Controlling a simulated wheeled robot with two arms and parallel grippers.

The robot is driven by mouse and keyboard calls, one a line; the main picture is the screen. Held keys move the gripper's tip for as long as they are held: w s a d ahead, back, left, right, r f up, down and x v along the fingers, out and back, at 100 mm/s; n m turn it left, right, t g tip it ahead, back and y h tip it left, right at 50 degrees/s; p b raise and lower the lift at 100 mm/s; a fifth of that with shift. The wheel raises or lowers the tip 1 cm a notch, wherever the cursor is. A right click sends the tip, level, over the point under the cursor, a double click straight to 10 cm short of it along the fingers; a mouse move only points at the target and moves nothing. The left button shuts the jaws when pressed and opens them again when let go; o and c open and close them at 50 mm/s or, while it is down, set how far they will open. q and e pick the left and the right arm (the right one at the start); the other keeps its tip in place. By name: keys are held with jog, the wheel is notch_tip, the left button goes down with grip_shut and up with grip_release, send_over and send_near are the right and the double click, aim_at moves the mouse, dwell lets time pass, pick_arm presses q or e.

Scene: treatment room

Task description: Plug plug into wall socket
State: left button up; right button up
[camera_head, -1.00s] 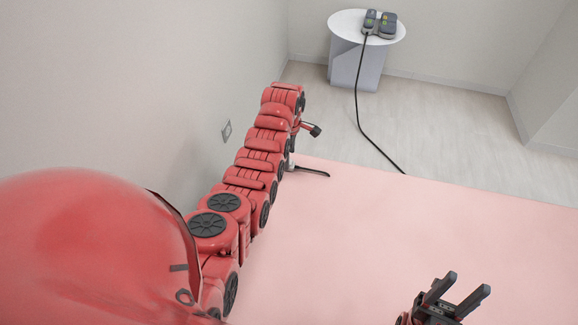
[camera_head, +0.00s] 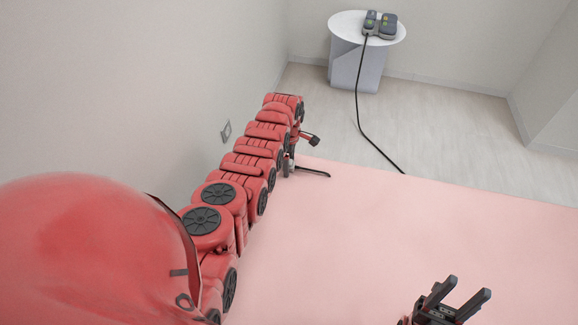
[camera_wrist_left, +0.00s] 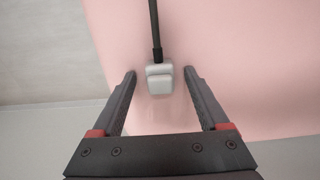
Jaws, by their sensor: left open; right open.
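The plug (camera_wrist_left: 159,82) is a small light grey block with a black cable (camera_wrist_left: 154,25). It lies on the pink bed surface at its far left edge, where its cable (camera_head: 315,172) shows in the head view. My left gripper (camera_wrist_left: 159,71) is open, with a finger on each side of the plug and a gap visible at both sides. In the head view my red left arm mostly hides this gripper. The wall socket (camera_head: 226,131) is a small grey plate on the left wall. My right gripper (camera_head: 468,286) is open and empty over the bed at lower right.
The pink bed top (camera_head: 430,215) is wide and clear. A round white side table (camera_head: 343,25) at the back holds a grey control device (camera_head: 380,24), with a black cable (camera_head: 362,110) running down toward the bed. The left wall is close beside my left arm.

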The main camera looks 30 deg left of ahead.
pick_arm(q)
grip_shut()
dwell(0.4)
jog(key=shift+r, duration=0.1)
jog(key=shift+r+p, duration=0.3)
jog(key=shift+r, duration=0.15)
notch_tip(320, 180, up, 3)
jog(key=shift+f+p, duration=0.2)
jog(key=shift+p, duration=0.3)
jog(key=s+d, duration=0.1)
jog(key=d, duration=0.1)
jog(key=s+d, duration=0.1)
jog(key=d, duration=0.1)
jog(key=s+d+p, duration=0.1)
jog(key=d, duration=0.1)
jog(key=shift+s+d+r, duration=0.1)
jog(key=shift+s+r, duration=0.15)
jog(key=s+d+p, duration=0.1)
jog(key=d, duration=0.1)
jog(key=s+d+p, duration=0.2)
jog(key=s+d+r+p, duration=0.1)
jog(key=d, duration=0.1)
jog(key=shift+s+d, duration=0.15)
jog(key=shift+d, duration=0.2)
jog(key=shift+s+d+p, duration=0.15)
jog(key=shift+d+p, duration=0.15)
jog(key=shift+d, duration=0.15)
